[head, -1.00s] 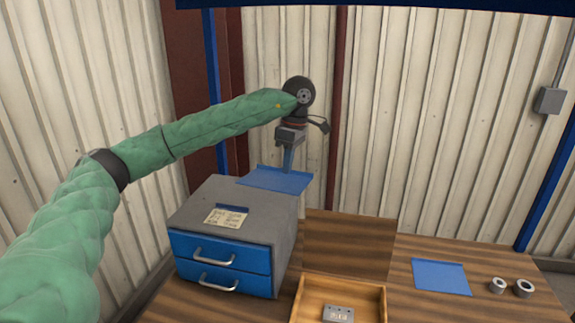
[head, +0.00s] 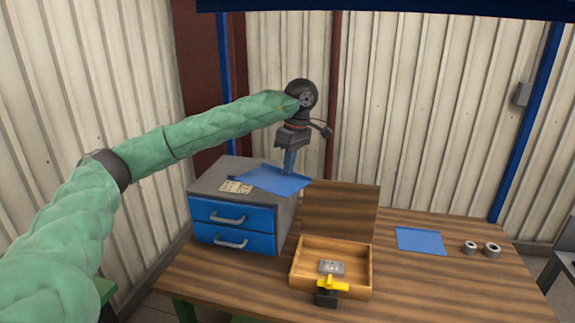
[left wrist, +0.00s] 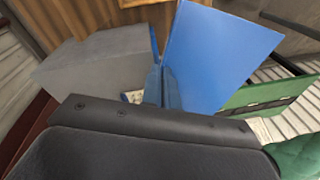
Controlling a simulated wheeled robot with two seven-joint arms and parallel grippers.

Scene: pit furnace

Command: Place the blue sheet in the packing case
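A blue sheet (head: 272,179) hangs from my left gripper (head: 289,172), roughly level in the head view, over the top of the grey drawer cabinet. The left wrist view shows the sheet (left wrist: 222,55) large, by the fingers (left wrist: 161,88), which look closed on its edge. Whether it touches the cabinet top is unclear. A second blue sheet (head: 420,241) lies flat on the table at right. An open wooden case (head: 297,272) stands at the table's front middle, with a grey block (head: 332,268) inside; it may be the packing case. My right gripper is out of view.
The cabinet (head: 212,175) has blue drawers and a paper label (head: 236,187) on top. A wooden panel (head: 341,207) stands behind the case. A yellow-handled black fitting (head: 328,292) is at the case's front. Metal rings (head: 491,250) lie at right.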

